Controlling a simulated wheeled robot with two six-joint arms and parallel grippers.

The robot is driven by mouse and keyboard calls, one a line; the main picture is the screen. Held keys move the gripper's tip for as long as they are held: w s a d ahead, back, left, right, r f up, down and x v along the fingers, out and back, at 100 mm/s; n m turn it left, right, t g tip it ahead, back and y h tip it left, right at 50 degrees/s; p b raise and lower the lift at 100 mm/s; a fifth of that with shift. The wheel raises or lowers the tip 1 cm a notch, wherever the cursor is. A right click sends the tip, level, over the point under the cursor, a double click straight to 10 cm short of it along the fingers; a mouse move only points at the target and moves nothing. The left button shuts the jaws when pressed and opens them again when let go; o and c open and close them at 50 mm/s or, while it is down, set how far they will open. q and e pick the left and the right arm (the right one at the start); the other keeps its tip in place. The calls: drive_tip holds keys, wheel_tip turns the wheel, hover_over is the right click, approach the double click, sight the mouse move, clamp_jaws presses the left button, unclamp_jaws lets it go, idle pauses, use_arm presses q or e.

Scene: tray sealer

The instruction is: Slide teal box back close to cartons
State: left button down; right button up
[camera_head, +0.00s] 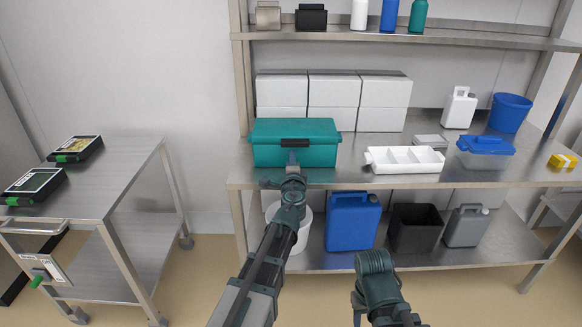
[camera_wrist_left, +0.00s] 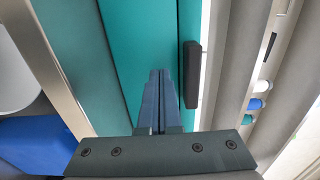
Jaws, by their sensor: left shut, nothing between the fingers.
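The teal box (camera_head: 265,152) sits on the middle shelf, at the left, in front of the white cartons (camera_head: 333,92). It has a lid and a black latch (camera_head: 295,142) on its front. My left gripper (camera_head: 292,160) is shut and empty, its fingertips at the box's front just below the latch. In the left wrist view the shut fingers (camera_wrist_left: 160,85) point at the teal face (camera_wrist_left: 150,35), beside the black latch (camera_wrist_left: 191,75). I cannot tell for sure whether they touch it. My right arm shows at the bottom of the head view, but its fingers are not visible.
A white divided tray (camera_head: 405,168) stands on the shelf right of the teal box, with a blue-lidded container (camera_head: 485,152) beyond it. A blue canister (camera_head: 351,222) and a black bin (camera_head: 414,229) stand below. A steel cart (camera_head: 110,175) is at the left.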

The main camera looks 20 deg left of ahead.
use_arm(q)
drive_tip(key=shift+w+a, duration=0.2)
drive_tip(key=shift+w, duration=0.4)
drive_tip(key=shift+w, duration=0.1)
drive_tip(key=x, duration=0.9)
drive_tip(key=shift+w+a, duration=0.1)
drive_tip(key=shift+w, duration=0.15)
drive_tip(key=shift+s, duration=0.1)
drive_tip(key=v, duration=1.4)
drive_tip(key=shift+s, duration=0.1)
